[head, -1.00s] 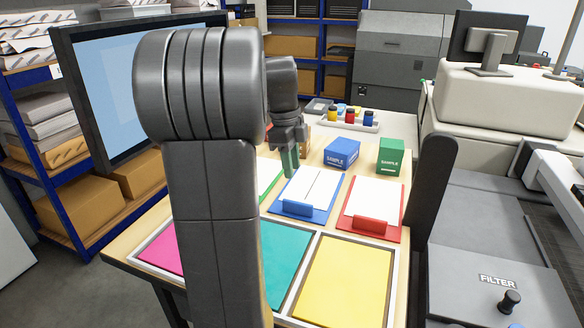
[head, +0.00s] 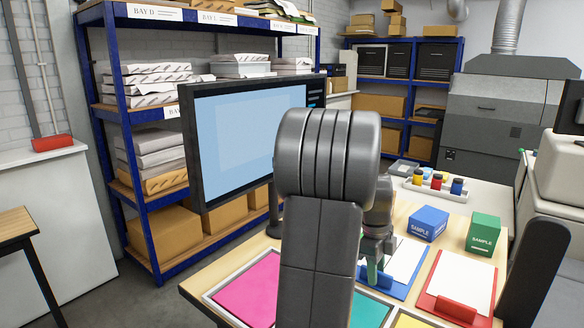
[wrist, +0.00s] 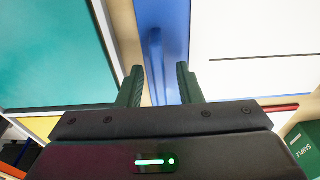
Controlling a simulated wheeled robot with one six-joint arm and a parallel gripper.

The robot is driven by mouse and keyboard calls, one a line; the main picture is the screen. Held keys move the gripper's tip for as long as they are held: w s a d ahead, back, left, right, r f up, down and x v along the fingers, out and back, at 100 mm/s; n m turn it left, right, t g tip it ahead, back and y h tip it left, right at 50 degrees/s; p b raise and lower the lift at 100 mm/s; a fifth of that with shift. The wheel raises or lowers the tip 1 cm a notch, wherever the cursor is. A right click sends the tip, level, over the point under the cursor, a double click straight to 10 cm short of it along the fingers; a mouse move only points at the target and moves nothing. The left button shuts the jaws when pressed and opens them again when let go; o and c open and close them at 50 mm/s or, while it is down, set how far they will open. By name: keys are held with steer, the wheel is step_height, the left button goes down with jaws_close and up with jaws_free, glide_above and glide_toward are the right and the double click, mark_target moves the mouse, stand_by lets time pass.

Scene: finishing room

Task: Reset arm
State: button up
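My gripper (head: 372,268) hangs low over the near end of the blue clipboard (head: 396,291) in the head view, beside my upright arm. Whether the fingertips touch the clipboard cannot be told. My arm hides part of the table and some of its left side in the head view.
A red clipboard (head: 440,304), a blue sample box (head: 428,222) and a green sample box (head: 483,232) are right of my gripper. A monitor (head: 240,130) stands left of my arm. Magenta (head: 250,288) and teal panels lie in front.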

steer(key=shift+r, duration=1.45)
